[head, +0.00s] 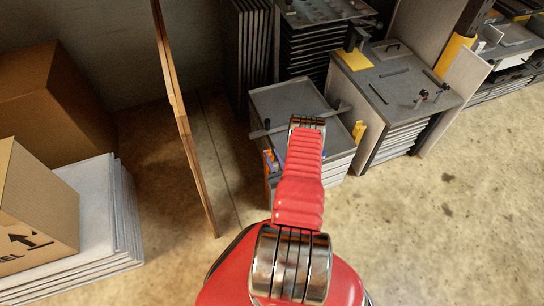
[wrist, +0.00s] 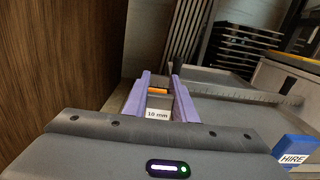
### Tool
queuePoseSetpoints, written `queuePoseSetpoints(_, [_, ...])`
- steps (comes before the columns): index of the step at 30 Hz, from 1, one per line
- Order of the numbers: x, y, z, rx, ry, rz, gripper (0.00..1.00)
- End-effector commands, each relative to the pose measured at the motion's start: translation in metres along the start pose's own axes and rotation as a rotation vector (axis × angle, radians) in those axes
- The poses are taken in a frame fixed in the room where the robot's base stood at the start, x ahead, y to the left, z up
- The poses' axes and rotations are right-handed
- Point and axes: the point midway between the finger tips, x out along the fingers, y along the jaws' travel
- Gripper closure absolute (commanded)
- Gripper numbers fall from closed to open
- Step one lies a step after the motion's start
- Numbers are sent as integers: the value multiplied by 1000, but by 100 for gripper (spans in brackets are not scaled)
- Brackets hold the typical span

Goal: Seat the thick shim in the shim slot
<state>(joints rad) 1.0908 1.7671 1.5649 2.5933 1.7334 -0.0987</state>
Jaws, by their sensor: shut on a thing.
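In the wrist view, my gripper (wrist: 161,94) has two purple fingers, shut on a pale piece with a "10 mm" label (wrist: 157,115), which I take as the thick shim. An orange strip shows between the fingers near their tips. The gripper is beside the grey-topped cabinet, at its left side. I cannot make out the shim slot in either view.
A wooden panel (head: 186,125) stands left of the grey-topped cabinet (head: 290,100). A blue "HIRE" block (wrist: 294,150) is close at right in the wrist view. Another bench (head: 395,85) stands to the right. Boxes (head: 50,95) are at left. Floor at lower right is clear.

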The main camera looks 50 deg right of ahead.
Motion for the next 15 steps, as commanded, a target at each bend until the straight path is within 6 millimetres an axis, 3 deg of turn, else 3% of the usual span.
queuePoseSetpoints(15, [0,0,-9,0,0,0,100])
